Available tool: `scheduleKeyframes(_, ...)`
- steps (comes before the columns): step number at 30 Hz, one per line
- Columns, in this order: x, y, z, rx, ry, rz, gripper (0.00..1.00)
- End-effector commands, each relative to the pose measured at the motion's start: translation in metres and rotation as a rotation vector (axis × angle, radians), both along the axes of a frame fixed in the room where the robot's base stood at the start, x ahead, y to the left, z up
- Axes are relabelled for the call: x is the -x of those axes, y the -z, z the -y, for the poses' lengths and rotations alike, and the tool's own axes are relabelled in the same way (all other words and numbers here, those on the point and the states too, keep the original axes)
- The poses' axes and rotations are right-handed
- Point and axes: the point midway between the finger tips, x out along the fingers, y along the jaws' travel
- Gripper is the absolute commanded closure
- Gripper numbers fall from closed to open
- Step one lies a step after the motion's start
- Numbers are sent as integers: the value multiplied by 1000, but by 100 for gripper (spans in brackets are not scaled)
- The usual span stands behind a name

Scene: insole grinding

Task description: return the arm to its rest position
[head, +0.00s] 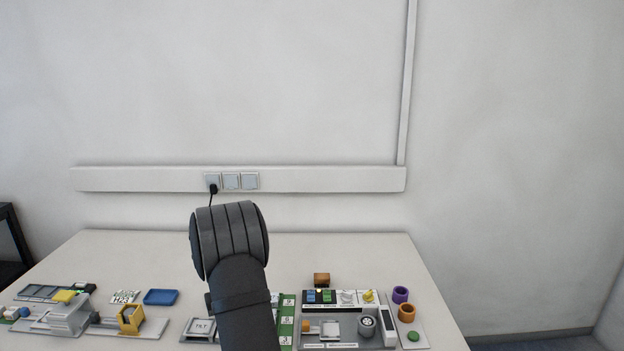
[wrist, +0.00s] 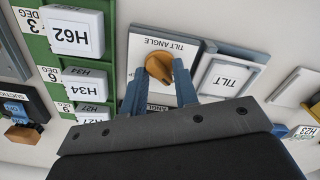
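My gripper (wrist: 159,88) shows in the wrist view with its two blue fingers spread apart. An orange knob (wrist: 158,66) on a white panel marked TILT ANGLE (wrist: 178,45) lies at the fingertips, between them in the picture. I cannot tell whether a finger touches the knob. In the head view my dark arm rises over the front of the table (head: 350,250), and my gripper is hidden behind it.
A green rack (wrist: 38,48) with labelled white blocks is left of the fingers; a TILT plate (wrist: 228,80) is right. A blue tray (head: 160,297), a yellow-orange holder (head: 130,318) and purple (head: 401,294) and orange (head: 407,313) cups stand on the table. The table's back is clear.

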Motion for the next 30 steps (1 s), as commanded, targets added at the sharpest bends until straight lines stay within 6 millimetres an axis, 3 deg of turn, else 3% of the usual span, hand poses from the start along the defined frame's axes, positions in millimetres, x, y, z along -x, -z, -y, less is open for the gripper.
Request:
scheduleKeyframes(18,0,0,0,0,475,0,73)
scheduleKeyframes(30,0,0,0,0,574,0,73)
